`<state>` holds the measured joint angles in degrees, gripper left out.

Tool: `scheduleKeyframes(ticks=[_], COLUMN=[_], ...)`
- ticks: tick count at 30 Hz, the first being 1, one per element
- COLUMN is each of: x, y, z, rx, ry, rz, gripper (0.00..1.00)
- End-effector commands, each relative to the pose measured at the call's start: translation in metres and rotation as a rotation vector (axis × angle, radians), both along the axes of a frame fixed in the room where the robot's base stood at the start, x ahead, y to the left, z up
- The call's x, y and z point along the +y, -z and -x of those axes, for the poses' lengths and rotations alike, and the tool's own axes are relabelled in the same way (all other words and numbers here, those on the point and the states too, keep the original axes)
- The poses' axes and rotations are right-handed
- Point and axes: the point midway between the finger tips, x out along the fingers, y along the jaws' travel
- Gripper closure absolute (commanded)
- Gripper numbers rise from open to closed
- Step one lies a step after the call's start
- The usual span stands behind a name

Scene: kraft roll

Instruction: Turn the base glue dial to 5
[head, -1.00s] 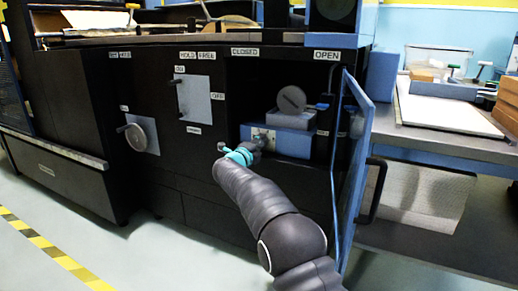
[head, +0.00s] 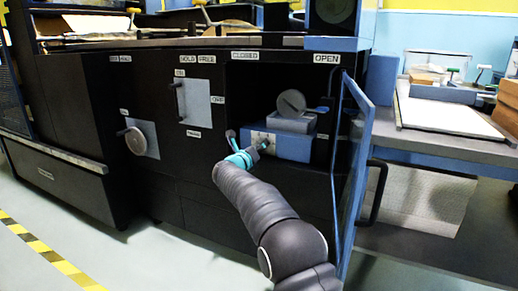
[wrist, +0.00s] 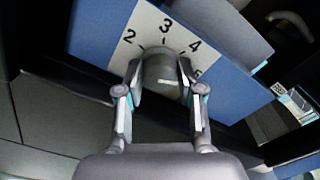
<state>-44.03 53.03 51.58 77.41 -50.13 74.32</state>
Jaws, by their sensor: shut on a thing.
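The base glue dial (wrist: 160,72) is a round grey knob on a white plate with the numbers 2, 3 and 4 in the wrist view. A further mark at the right of the plate is mostly hidden behind a finger. A pale line shows on the knob, but I cannot tell which number it points to. My gripper (wrist: 162,88) has one finger on each side of the knob and is shut on it. In the head view, my gripper (head: 263,147) reaches the white plate on the front of a blue box (head: 290,146) inside the open cabinet bay.
An open blue-edged door (head: 357,150) stands close to the right of my arm. A grey disc (head: 291,102) sits above the blue box. A panel with a handle (head: 196,101) and another round dial (head: 136,141) are to the left. The floor in front is clear.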

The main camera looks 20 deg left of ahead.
Motion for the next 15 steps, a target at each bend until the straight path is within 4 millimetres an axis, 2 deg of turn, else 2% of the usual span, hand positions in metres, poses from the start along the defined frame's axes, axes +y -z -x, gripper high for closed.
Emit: scheduleKeyframes(ticks=[15], x=[-0.0007], y=[-0.0013], z=[-0.001], rx=[-0.01], ry=[-0.001], rz=[-0.103], gripper=[0.98])
